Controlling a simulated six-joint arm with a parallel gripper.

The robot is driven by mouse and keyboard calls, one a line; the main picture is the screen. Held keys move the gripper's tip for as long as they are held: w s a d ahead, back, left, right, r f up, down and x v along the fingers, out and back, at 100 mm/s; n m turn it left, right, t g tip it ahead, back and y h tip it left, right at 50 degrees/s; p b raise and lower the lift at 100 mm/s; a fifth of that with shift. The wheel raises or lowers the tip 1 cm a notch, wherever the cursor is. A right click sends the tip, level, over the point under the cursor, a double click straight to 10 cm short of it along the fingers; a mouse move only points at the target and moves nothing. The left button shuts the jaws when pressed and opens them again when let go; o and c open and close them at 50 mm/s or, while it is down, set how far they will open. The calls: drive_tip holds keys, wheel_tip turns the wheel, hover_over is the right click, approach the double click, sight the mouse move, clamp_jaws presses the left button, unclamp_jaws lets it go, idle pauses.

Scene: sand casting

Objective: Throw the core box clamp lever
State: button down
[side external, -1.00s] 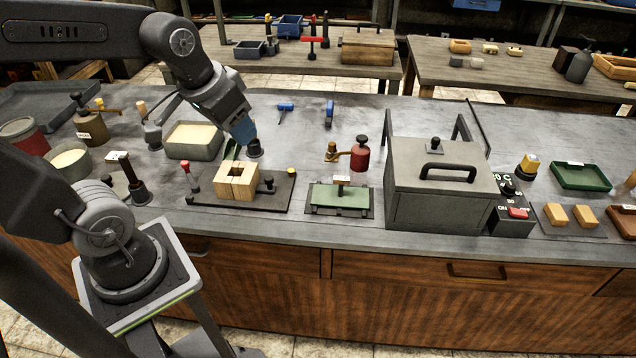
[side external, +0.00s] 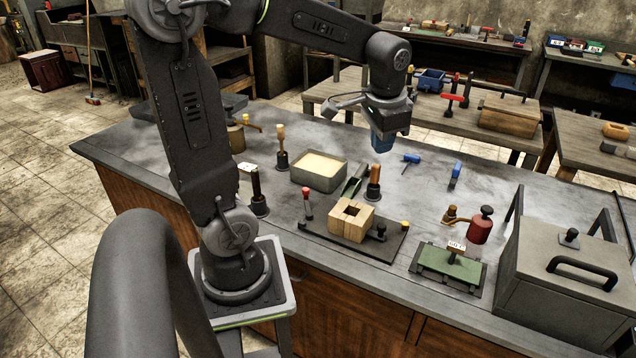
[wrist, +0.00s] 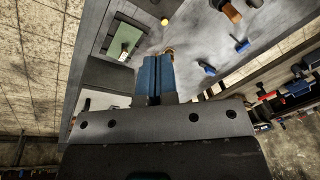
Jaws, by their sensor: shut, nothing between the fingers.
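The core box (side external: 352,221) is a split pale wooden block with a square hole. It stands on a dark base plate (side external: 385,249). A red-gripped lever (side external: 307,203) stands upright at the plate's left end. A black-knobbed clamp part (side external: 379,232) is on the right of the box, with a yellow knob (side external: 405,225) at the corner. I cannot tell for certain which is the clamp lever. My gripper (side external: 381,143) is above and behind the box, apart from it, with its blue fingers together and empty. The closed fingers also show in the wrist view (wrist: 152,76); the core box is not clear there.
A brown-handled tool (side external: 374,183) stands behind the box, below my gripper. A sand bin (side external: 319,173) and upright tools are left. Blue tools (side external: 411,160) lie behind. A green plate fixture (side external: 450,266), a red can (side external: 480,226) and a grey lidded box (side external: 560,265) are right.

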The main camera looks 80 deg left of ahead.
drive_tip(key=a+f+g+h, duration=0.1)
drive_tip(key=a+f+g, duration=0.2)
drive_tip(key=a+f, duration=0.6)
drive_tip(key=a+f+g+h, duration=0.15)
drive_tip(key=a+f, duration=0.35)
drive_tip(key=a, duration=0.9)
approach(308, 203)
drive_tip(key=shift+g+y, duration=0.35)
drive_tip(key=shift+g, duration=0.1)
drive_tip(key=w+f, duration=0.1)
drive_tip(key=w+a+f, duration=0.1)
drive_tip(key=w, duration=0.1)
drive_tip(key=w+a+f, duration=0.1)
drive_tip(key=shift+w+f, duration=0.2)
drive_tip(key=shift+f, duration=0.1)
drive_tip(key=s, duration=0.3)
drive_tip(key=shift+d+f, duration=0.1)
drive_tip(key=shift+f, duration=0.3)
drive_tip(key=shift+s, duration=0.55)
drive_tip(key=shift+s+a+n, duration=0.2)
drive_tip(key=shift+s+n, duration=0.25)
drive_tip(key=shift+n, duration=0.25)
drive_tip(key=shift+s+a, duration=0.25)
drive_tip(key=shift+s, duration=0.95)
